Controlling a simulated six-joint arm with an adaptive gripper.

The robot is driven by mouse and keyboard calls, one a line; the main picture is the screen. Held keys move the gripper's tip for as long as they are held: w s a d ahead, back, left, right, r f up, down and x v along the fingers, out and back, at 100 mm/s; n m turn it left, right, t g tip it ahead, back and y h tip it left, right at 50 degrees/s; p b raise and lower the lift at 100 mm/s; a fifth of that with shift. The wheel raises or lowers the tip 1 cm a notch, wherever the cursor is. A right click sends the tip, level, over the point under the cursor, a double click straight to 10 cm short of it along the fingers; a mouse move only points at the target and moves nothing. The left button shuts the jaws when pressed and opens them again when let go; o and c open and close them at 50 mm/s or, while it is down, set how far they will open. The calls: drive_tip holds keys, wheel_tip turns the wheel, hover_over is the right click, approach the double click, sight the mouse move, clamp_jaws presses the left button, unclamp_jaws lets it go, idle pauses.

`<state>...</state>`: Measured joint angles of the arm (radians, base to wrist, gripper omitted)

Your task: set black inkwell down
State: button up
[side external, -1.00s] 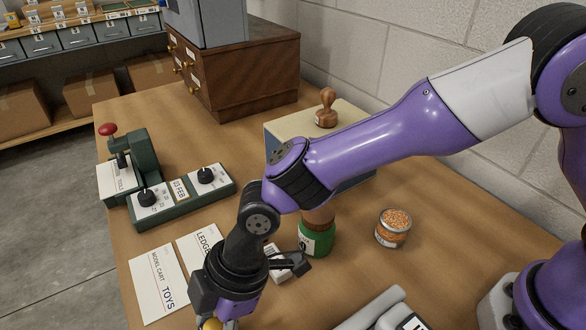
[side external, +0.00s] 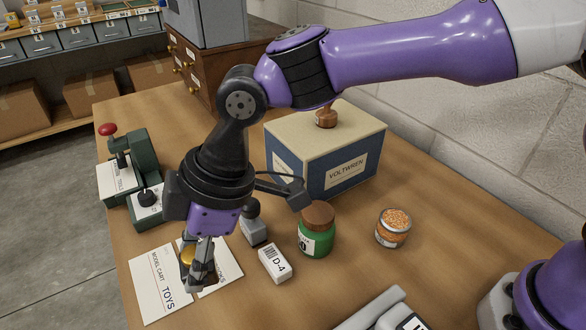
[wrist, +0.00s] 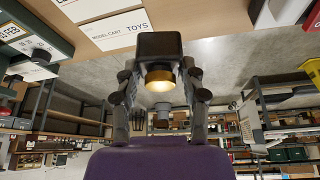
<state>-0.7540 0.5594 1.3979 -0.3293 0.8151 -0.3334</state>
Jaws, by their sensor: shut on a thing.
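The black inkwell (wrist: 158,43) is a dark squarish block with a brass cap (wrist: 160,80), held between the fingers of my gripper (wrist: 157,92) in the wrist view. In the side view my gripper (side external: 197,270) points down near the table's left front, shut on the inkwell, whose brass cap (side external: 187,254) shows beside the fingers. The fingers hide most of its body there. It appears over or beside the TOYS card (side external: 154,282) and the LEDGERS card (side external: 224,277); I cannot tell the gap below it.
A white D-4 box (side external: 275,263), a grey block with a dark knob (side external: 253,228), a green jar (side external: 317,238) and a glass jar of orange bits (side external: 393,230) stand to the right. The VOLTWREN box (side external: 345,172) is behind. A green device (side external: 145,153) stands at left.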

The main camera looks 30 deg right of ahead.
drive_tip(key=w+d+m+t+h, duration=0.1)
drive_tip(key=w+d+m+t, duration=0.1)
drive_tip(key=w+d+m, duration=0.45)
drive_tip(key=w+d+m+t+h, duration=0.1)
drive_tip(key=w+d+m, duration=0.3)
drive_tip(key=w, duration=0.5)
drive_tip(key=f, duration=0.9)
drive_tip(key=shift+w+d, duration=0.2)
drive_tip(key=shift+w, duration=0.1)
drive_tip(key=shift+f, duration=0.3)
drive_tip(key=shift+f, duration=0.15)
drive_tip(key=o, duration=1.2)
